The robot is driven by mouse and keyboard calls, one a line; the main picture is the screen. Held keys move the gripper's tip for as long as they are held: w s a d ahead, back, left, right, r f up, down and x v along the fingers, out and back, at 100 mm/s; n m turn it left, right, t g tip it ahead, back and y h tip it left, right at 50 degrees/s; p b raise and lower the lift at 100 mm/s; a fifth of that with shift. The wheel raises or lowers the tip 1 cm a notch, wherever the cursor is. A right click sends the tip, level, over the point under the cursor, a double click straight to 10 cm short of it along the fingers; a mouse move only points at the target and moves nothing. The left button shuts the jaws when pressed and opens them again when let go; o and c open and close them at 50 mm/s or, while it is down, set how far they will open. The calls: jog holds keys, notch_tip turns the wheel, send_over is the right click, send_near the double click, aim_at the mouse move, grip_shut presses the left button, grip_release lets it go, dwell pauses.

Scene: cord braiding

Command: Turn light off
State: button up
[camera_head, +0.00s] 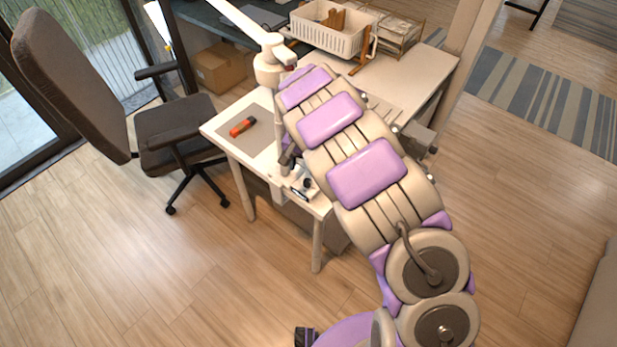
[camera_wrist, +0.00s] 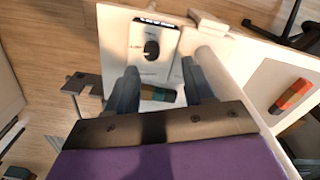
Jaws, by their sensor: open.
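A light box with a black knob (camera_wrist: 152,48) lies on the desk in the wrist view, just beyond my fingertips. It also shows near the desk's front corner in the head view (camera_head: 304,185). My gripper (camera_wrist: 158,85) is open, its two dark fingers apart over the desk, with the knob ahead of the gap. The fingers appear not to touch the knob. A white desk lamp (camera_head: 269,63) rises from the desk in the head view, its arm reaching to the upper left. My arm hides most of the gripper in the head view.
The white desk (camera_head: 231,125) holds an orange and dark block (camera_head: 242,126) on a grey mat. The block also shows in the wrist view (camera_wrist: 290,95). A dark multicoloured piece (camera_wrist: 160,95) lies between the fingers. An office chair (camera_head: 176,123) stands left; a white basket (camera_head: 325,35) is behind.

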aim_at(307, 181)
jog(key=f, duration=0.2)
jog(key=d+f+b, duration=0.1)
jog(key=f, duration=0.1)
jog(key=d+f+b, duration=0.1)
jog(key=f, duration=0.1)
jog(key=shift+s+d+f, duration=0.1)
jog(key=shift+f, duration=0.4)
jog(key=shift+a+f, duration=0.1)
jog(key=shift+a, duration=0.65)
jog(key=shift+d, duration=0.55)
jog(key=c, duration=0.5)
jog(key=shift+a, duration=0.2)
grip_shut()
